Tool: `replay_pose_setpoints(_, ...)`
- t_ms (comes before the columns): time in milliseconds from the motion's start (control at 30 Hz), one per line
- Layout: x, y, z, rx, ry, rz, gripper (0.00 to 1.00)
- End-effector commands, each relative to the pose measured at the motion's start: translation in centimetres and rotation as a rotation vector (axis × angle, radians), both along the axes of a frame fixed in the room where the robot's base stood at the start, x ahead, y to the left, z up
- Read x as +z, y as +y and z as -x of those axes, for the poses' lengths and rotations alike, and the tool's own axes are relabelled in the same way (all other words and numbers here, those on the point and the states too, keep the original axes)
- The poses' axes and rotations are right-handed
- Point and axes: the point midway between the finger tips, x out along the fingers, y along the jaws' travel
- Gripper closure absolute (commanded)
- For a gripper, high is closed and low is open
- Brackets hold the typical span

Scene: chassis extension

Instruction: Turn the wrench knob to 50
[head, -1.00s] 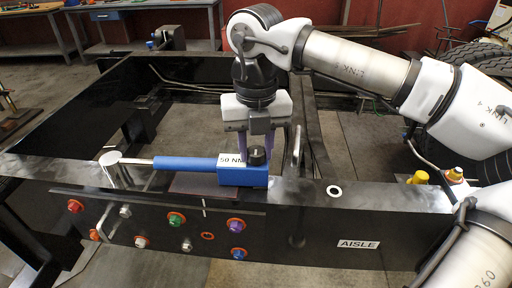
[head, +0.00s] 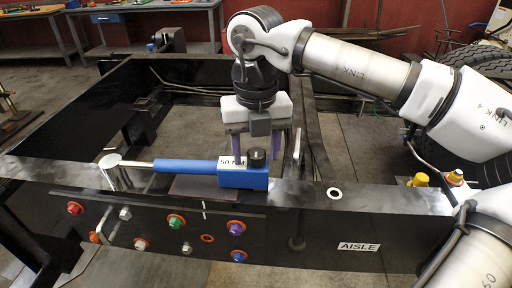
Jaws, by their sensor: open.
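The blue torque wrench (head: 185,165) lies along the top of the black chassis rail, with its silver head at the left end. A white label on its blue body reads "50 NM", partly blurred. The black knob (head: 257,158) stands upright on the right end of the body. My gripper (head: 267,148) is behind and above the knob, pointing down. Its purple fingers are apart, one on each side of the knob in the picture. They look clear of the knob, and nothing is held. The knob's own scale is too small to read.
Yellow fittings (head: 419,180) stand at the rail's right end. A workbench (head: 150,12) and tyres are at the back.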

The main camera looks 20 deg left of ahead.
Motion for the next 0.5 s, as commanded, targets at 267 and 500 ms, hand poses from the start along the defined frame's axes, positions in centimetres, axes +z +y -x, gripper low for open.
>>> replay_pose_setpoints(267, 3.6, 0.1, -0.1, -0.002, -0.003, -0.002, 0.46)
replay_pose_setpoints(500, 9.3, 0.1, 0.0, -0.001, -0.003, -0.002, 0.46)
